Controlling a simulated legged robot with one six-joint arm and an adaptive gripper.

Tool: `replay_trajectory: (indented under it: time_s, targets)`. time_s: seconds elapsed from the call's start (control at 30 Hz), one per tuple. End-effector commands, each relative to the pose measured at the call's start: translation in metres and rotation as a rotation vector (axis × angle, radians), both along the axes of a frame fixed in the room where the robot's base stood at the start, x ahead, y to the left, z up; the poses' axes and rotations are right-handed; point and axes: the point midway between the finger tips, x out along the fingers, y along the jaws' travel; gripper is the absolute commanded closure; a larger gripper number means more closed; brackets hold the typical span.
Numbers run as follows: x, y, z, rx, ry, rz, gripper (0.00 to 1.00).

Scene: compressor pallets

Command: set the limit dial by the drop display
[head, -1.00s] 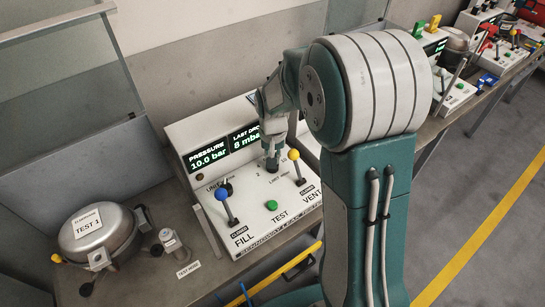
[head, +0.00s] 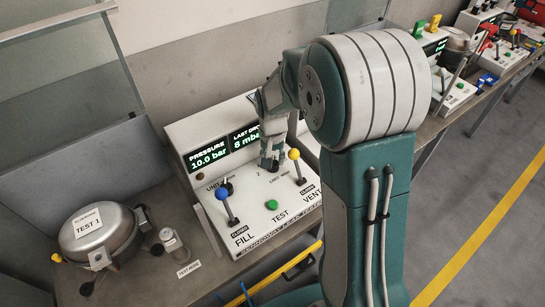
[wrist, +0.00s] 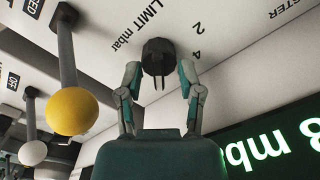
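The limit dial (wrist: 158,56) is a dark round knob on the white panel of the leak tester (head: 243,200). The print "LIMIT mbar" and scale figures 2 and 4 show beside it in the wrist view. Which figure it points to I cannot tell. The drop display (head: 246,139) reads 8 mbar, partly covered by my arm; it also shows upside down in the wrist view (wrist: 265,150). My gripper (wrist: 160,72) is open, with one fingertip on each side of the dial and a small gap to it. In the head view my gripper (head: 270,165) hides most of the dial.
The pressure display (head: 208,157) reads 10.0 bar. A blue-knobbed fill lever (head: 228,208), a green test button (head: 271,204) and a yellow-knobbed vent lever (head: 297,168) stand near the dial. A silver vessel marked TEST 1 (head: 110,240) is at left.

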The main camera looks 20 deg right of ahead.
Motion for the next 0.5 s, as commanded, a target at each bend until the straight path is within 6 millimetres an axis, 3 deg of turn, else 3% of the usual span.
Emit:
replay_trajectory:
  time_s: [0.27, 0.5]
  targets:
    - [0.001, 0.0, 0.003, -0.001, -0.004, 0.0, 0.51]
    - [0.002, 0.0, 0.04, -0.001, -0.009, 0.0, 0.51]
